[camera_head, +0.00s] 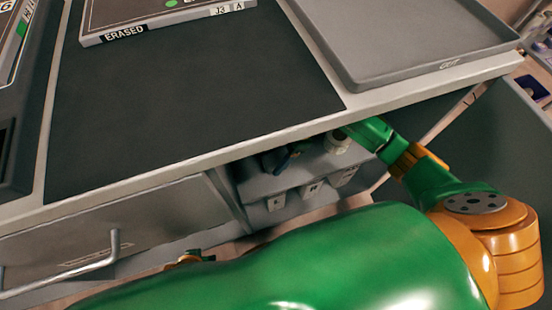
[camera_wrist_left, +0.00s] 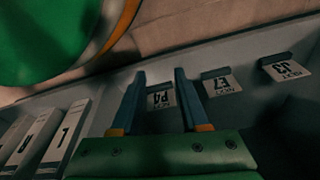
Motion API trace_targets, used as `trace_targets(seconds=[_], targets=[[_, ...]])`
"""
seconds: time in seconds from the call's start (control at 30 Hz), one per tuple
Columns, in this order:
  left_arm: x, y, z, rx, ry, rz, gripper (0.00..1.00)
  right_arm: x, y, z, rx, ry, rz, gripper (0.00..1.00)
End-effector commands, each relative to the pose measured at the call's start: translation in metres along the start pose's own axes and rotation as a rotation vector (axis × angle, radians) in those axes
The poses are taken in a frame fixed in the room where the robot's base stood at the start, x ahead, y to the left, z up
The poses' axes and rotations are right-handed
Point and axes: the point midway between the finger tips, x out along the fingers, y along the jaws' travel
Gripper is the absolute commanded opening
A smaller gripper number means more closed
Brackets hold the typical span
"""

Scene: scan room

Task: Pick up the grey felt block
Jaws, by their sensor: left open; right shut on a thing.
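I cannot make out a grey felt block in either view. In the head view my right arm comes in from the right, and my right gripper (camera_head: 347,132) reaches under the table's front edge. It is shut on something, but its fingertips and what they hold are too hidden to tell. A small pale round thing (camera_head: 338,145) shows close beside it. In the left wrist view my left gripper (camera_wrist_left: 160,76) is open and empty, its two blue fingers apart in front of a pale tag (camera_wrist_left: 161,97) on a grey surface.
A grey table with a dark mat (camera_head: 190,95) carries a grey tray (camera_head: 410,40) and a board marked ERASED (camera_head: 150,17). Below its edge stands a grey labelled rack (camera_head: 290,185). A drawer handle (camera_head: 85,262) juts out at left. White lettered labels (camera_wrist_left: 62,138) show in the left wrist view.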

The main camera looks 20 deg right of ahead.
Motion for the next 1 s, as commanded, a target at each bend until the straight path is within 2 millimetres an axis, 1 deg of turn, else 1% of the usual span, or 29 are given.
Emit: trace_targets(seconds=[0.3, 0.37, 0.53, 0.6, 0.63, 0.7, 0.77, 0.87, 1.0], targets=[[-0.002, -0.001, -0.001, 0.0, 0.005, -0.001, 0.45, -0.003, 0.0, -0.001, 0.0, 0.0, 0.0, 0.02], [0.002, 0.0, 0.004, 0.001, -0.004, 0.0, 0.45, -0.006, 0.0, -0.003, 0.0, 0.001, 0.001, 0.02], [0.008, 0.0, 0.02, 0.005, -0.019, -0.001, 0.45, -0.021, 0.001, -0.009, -0.001, 0.0, 0.002, 0.02], [0.004, -0.005, 0.025, 0.006, -0.02, -0.009, 0.45, -0.038, 0.001, -0.016, -0.001, -0.001, 0.003, 0.02], [0.005, -0.006, 0.027, 0.007, -0.019, -0.011, 0.45, -0.038, -0.004, -0.016, -0.001, -0.001, 0.0, 0.02], [0.006, -0.008, 0.031, 0.007, -0.02, -0.014, 0.45, -0.036, -0.019, -0.013, 0.0, -0.003, -0.003, 0.02], [0.005, -0.01, 0.034, 0.008, -0.022, -0.018, 0.45, -0.036, -0.032, -0.013, -0.001, -0.003, -0.004, 0.02], [0.004, -0.014, 0.039, 0.009, -0.023, -0.023, 0.45, -0.037, -0.056, -0.011, -0.001, -0.002, -0.005, 0.02], [0.001, -0.018, 0.047, 0.01, -0.025, -0.031, 0.45, -0.038, -0.096, -0.008, 0.0, -0.003, -0.007, 0.02]])
